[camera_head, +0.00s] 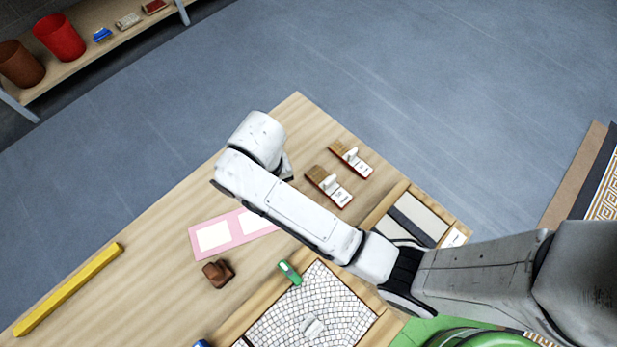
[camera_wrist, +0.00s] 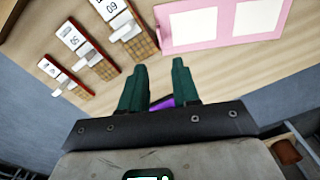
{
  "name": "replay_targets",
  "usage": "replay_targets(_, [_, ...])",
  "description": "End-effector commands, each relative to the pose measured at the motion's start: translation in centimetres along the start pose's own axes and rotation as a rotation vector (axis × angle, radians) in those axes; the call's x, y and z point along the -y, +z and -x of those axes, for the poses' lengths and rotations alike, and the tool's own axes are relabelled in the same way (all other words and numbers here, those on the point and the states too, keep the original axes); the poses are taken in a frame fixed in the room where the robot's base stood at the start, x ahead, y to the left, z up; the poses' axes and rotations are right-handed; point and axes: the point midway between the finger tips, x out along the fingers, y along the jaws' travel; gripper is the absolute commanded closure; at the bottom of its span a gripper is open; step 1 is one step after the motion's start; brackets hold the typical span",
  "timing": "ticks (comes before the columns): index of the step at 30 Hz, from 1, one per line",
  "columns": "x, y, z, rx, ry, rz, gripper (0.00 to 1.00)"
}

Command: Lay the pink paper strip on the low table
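The pink paper strip (camera_head: 202,250) has white panels and lies flat on the wooden table (camera_head: 150,290), partly hidden by my arm in the head view. In the wrist view the strip (camera_wrist: 225,40) is at the top right, beyond and to the right of my fingers. My gripper (camera_wrist: 160,70) shows two dark green fingers standing apart, with the strip outside them. A small purple patch (camera_wrist: 162,103) shows between the fingers near their bases; I cannot tell what it is. My arm hides the gripper in the head view. I cannot tell which surface is the low table.
A brown lump (camera_head: 218,273), a yellow bar (camera_head: 68,290), a green object (camera_head: 289,272) and a mosaic panel (camera_head: 300,315) are also on the table. A shelf (camera_head: 95,62) with buckets stands upper left, across clear floor.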

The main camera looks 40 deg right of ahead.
Motion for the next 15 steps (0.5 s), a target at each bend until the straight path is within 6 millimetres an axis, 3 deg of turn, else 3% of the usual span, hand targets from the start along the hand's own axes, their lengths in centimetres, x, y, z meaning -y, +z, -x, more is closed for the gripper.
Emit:
replay_targets(5, [-0.2,0.2,-0.1,0.001,-0.001,0.003,0.69])
replay_targets(8, [-1.7,1.3,-0.6,0.002,-0.01,0.028,0.69])
replay_targets(15, [-10.1,7.2,-1.0,-0.034,-0.034,0.181,0.69])
